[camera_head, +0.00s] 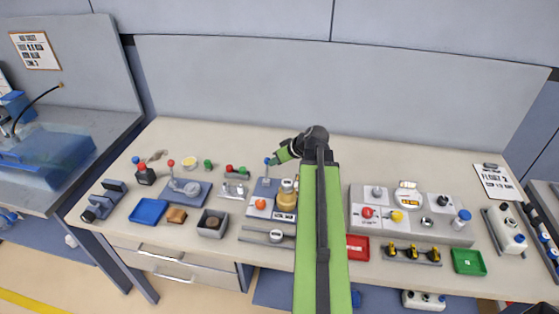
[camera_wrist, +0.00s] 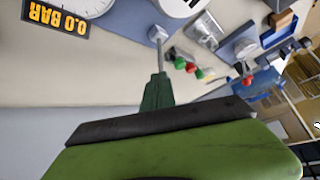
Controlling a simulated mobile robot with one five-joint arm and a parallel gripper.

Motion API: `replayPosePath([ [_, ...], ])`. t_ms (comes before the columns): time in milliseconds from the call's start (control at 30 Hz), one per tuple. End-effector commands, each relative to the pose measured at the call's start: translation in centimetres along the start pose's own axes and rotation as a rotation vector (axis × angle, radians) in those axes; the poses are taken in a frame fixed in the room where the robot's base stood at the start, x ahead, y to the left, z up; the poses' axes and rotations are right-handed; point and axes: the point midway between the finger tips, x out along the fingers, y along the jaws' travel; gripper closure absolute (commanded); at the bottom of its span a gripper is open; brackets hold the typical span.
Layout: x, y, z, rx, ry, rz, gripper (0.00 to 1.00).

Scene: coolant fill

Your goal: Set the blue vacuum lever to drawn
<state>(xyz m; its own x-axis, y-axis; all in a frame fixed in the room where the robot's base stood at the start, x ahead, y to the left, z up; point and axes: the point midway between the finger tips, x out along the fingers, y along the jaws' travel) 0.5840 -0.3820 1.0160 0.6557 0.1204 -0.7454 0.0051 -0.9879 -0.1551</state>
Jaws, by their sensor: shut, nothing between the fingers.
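The blue vacuum lever (camera_head: 267,162) has a blue ball knob on a thin grey stem. It stands on a blue-grey plate (camera_head: 265,190) near the middle of the bench, and its stem looks close to upright. My gripper (camera_head: 276,158) is shut and empty, just right of the knob in the head view. In the wrist view my green gripper (camera_wrist: 158,80) points at the lever's pale stem (camera_wrist: 157,42). The knob is not clear there, and I cannot tell whether the fingers touch the lever.
A yellow-brown jar (camera_head: 287,193) and an orange knob (camera_head: 260,204) stand just in front of the lever. Red and green valve knobs (camera_head: 236,170) sit to its left. A 0.0 BAR display (camera_wrist: 55,17) shows in the wrist view. The bench behind the lever is clear.

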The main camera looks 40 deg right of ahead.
Motion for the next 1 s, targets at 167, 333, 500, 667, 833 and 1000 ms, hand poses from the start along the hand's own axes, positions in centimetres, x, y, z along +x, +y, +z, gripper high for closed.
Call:
replayPosePath([
  [167,-0.17,0.34,0.12,0.004,0.000,0.003,1.00],
  [333,-0.26,0.51,0.18,0.006,0.001,0.005,1.00],
  [500,-0.29,0.57,0.21,0.006,0.001,0.006,1.00],
  [667,-0.31,0.59,0.22,0.007,0.001,0.006,1.00],
  [833,-0.33,0.62,0.23,0.007,0.001,0.006,1.00],
  [1000,-0.19,0.81,0.21,0.007,0.001,0.007,1.00],
])
